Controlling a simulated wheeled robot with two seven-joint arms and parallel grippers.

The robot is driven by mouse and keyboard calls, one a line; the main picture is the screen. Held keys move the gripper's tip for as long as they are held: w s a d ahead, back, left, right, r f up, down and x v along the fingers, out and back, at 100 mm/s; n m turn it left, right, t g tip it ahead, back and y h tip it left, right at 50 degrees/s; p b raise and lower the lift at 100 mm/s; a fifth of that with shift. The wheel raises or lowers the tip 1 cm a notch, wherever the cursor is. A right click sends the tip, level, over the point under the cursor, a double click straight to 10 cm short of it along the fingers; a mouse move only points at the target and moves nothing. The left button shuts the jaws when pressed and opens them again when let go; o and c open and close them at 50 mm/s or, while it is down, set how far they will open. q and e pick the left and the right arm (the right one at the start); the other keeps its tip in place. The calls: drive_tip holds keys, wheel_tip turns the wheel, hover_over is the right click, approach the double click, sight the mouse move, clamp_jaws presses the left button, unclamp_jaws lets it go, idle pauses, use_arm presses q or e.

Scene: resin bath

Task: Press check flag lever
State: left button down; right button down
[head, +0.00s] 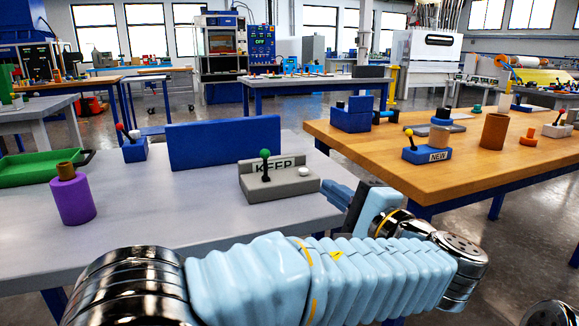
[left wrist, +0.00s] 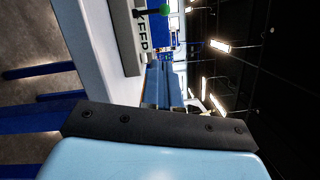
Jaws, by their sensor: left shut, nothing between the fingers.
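No part is labelled check flag. A grey block marked KEEP (head: 285,186) stands on the grey table, with a green-knobbed lever (head: 265,160) standing upright and a white button (head: 304,172) at its right end. The green knob also shows at the top of the left wrist view (left wrist: 166,11). My left gripper (head: 328,187) is shut and empty. Its blue fingers are just right of the KEEP block, near the table's right edge; I cannot tell whether they touch it. A yellow-knobbed lever (head: 409,134) is on a blue block marked NEW (head: 428,155) on the wooden table. My right gripper is out of view.
A blue panel (head: 222,146) stands behind the KEEP block. A red-knobbed lever on a blue block (head: 135,151), a purple cylinder (head: 72,200) and a green tray (head: 38,172) are to the left. The wooden table (head: 470,179) lies across a gap. The grey table's front middle is bare.

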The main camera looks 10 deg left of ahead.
sight(265, 162)
use_arm(q)
drive_tip(key=p+x, duration=0.1)
drive_tip(key=x, duration=0.9)
drive_tip(key=shift+a+r, duration=0.1)
drive_tip(key=shift+a, duration=0.1)
drive_tip(key=shift+s+a+r, duration=0.1)
drive_tip(key=shift+a+r, duration=0.05)
drive_tip(key=shift+a, duration=0.45)
drive_tip(key=shift+a+r, duration=0.15)
drive_tip(key=shift+a, duration=0.4)
drive_tip(key=shift+a+r, duration=0.1)
drive_tip(key=shift+a, duration=0.4)
drive_tip(key=shift+a, duration=0.1)
drive_tip(key=shift+n+b, duration=0.35)
drive_tip(key=shift+n, duration=0.05)
drive_tip(key=shift+s+a+b, duration=0.1)
drive_tip(key=shift+b, duration=0.2)
